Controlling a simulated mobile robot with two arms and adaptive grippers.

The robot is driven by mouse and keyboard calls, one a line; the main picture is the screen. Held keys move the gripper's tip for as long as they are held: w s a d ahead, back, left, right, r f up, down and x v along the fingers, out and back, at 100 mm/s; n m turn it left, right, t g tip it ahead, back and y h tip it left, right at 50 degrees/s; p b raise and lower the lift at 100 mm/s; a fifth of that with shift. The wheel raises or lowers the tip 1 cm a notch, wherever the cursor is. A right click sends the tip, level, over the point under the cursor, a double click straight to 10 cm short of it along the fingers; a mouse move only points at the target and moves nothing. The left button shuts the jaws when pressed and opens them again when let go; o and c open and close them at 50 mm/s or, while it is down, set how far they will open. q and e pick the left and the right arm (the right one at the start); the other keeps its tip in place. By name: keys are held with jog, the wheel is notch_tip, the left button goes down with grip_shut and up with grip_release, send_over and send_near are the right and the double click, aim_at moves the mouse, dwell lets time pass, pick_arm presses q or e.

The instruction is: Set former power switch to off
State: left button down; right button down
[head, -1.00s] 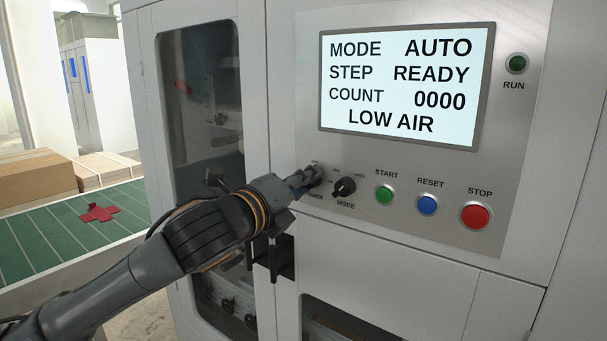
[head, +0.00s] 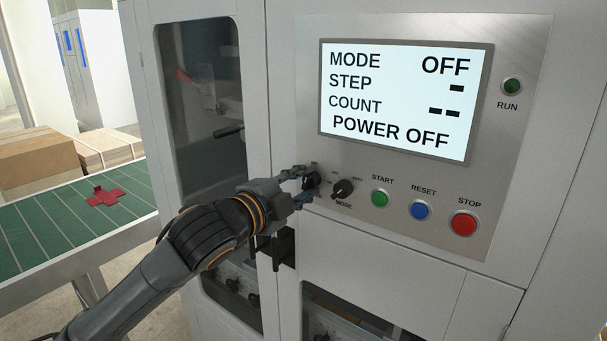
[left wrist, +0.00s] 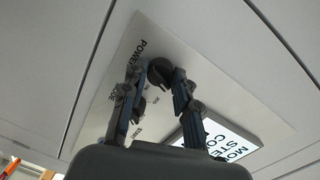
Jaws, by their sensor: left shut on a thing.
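The former power switch is a black rotary knob (head: 311,181) at the left end of the control row on the grey panel. My left gripper (head: 304,184) is at the knob, with its fingers on either side of it. In the left wrist view the black knob (left wrist: 160,71) sits between the two fingertips of my left gripper (left wrist: 159,73), beside the POWER label. My left gripper is shut on the knob. The display (head: 396,98) reads MODE OFF and POWER OFF, with dashes for STEP and COUNT. My right gripper is not in view.
The mode knob (head: 342,189) is close to the right of my fingers. Start (head: 380,197), reset (head: 420,210) and stop (head: 464,224) buttons follow. A black door handle (head: 276,247) juts out below my gripper. A green conveyor (head: 45,231) with a red cross-shaped blank (head: 103,197) is at left.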

pick_arm(q)
jog(key=shift+r+n+p, duration=0.1)
jog(key=shift+n+p, duration=0.7)
jog(key=shift+n, duration=0.7)
jog(key=c, duration=1)
grip_release()
jog(key=v, duration=1.2)
jog(key=shift+w+a, duration=0.1)
jog(key=shift+a, duration=0.05)
